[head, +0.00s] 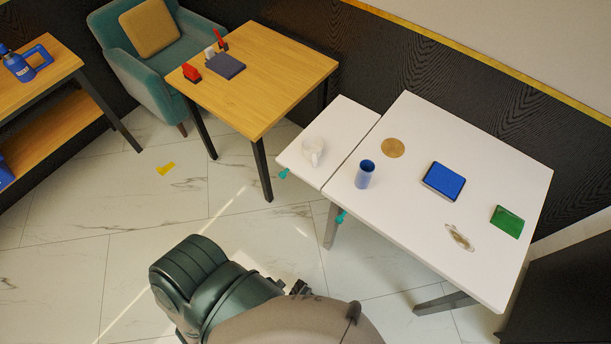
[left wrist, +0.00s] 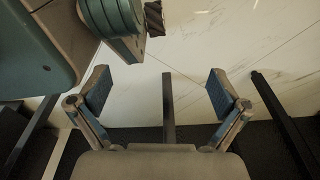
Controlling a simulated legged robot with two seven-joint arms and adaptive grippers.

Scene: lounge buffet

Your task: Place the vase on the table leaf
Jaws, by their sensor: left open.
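The vase (head: 365,174) is a blue cylinder with a dark open top, standing upright on the white main tabletop (head: 440,130), near its left edge. The table leaf (head: 345,115) is the smaller white panel left of the seam, level with the main top. The vase is not in that view. No gripper can be made out clearly in the head view, where my arm covers the bottom middle.
Teal clamps (head: 284,173) sit at the table's front edge. A wooden table (head: 290,60) stands behind left. The leaf's rear half is clear.

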